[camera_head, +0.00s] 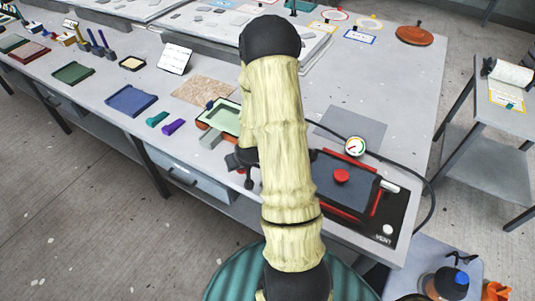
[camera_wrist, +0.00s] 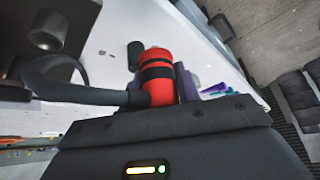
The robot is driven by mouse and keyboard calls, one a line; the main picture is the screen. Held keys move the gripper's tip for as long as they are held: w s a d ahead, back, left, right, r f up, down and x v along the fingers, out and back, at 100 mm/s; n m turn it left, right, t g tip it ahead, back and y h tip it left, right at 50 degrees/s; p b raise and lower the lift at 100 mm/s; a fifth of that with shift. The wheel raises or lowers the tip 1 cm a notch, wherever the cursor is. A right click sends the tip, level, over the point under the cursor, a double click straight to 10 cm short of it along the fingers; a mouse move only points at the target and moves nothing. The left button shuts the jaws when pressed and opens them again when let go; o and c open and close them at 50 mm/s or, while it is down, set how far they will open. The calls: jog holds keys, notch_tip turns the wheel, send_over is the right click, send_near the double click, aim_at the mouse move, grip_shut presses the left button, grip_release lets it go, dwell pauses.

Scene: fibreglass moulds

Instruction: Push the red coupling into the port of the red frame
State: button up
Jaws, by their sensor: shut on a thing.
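The red coupling (camera_wrist: 158,82) is a red cylinder with black bands, in the middle of the wrist view. My gripper (camera_wrist: 157,62) is shut on it, and a dark hose runs off beside it to the left. The red frame (camera_head: 377,204) lies on the bench right of my arm, around a dark panel with a round red knob (camera_head: 341,176). My arm covers its left part. I cannot make out its port.
A round gauge (camera_head: 355,146) stands behind the frame, and a black hose (camera_head: 431,200) loops around its right. Purple (camera_head: 173,127) and teal (camera_head: 157,119) pieces lie farther left.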

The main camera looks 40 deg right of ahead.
jog(key=a+f+n, duration=0.1)
jog(key=a+f, duration=0.3)
jog(key=a, duration=0.3)
jog(key=a+f+n+y, duration=0.1)
jog(key=a+f, duration=0.3)
jog(key=a, duration=0.4)
jog(key=shift+w+n, duration=0.3)
jog(key=shift+w, duration=0.15)
